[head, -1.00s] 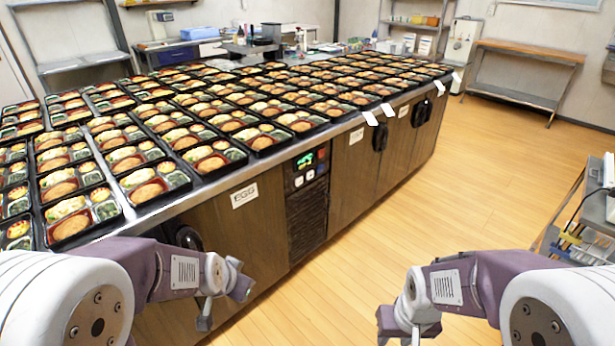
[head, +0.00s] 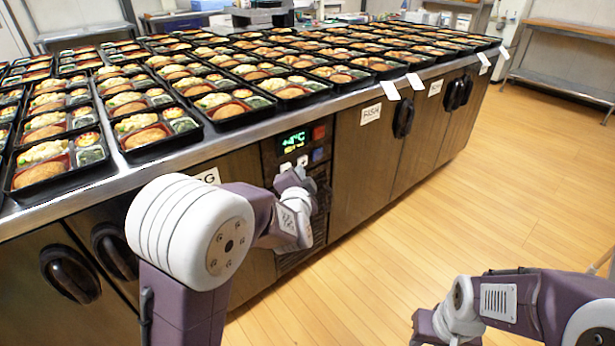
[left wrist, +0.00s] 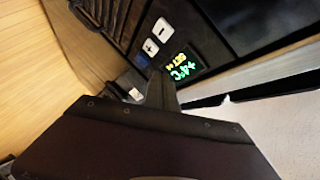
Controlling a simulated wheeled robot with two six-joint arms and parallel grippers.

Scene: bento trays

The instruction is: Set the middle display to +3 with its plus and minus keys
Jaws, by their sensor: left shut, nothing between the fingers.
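The display (head: 292,141) sits in a dark panel on the counter front and shows a green +4°C with a smaller yellow line below, too small to read surely. It also shows in the left wrist view (left wrist: 183,66). There the white plus key (left wrist: 150,47) and the white minus key (left wrist: 162,27) lie beside it. In the head view the white keys (head: 286,166) are just under the display. My left gripper (head: 290,180) is shut and empty, close in front of the panel just below the keys; contact cannot be told. My right gripper (head: 425,328) is low at the right, away from the counter.
Several bento trays (head: 230,108) cover the counter top. A red square (head: 318,133) and a blue square (head: 318,154) sit right of the display. Black door handles (head: 403,118) stick out from the counter front. The wooden floor (head: 400,240) at right is clear.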

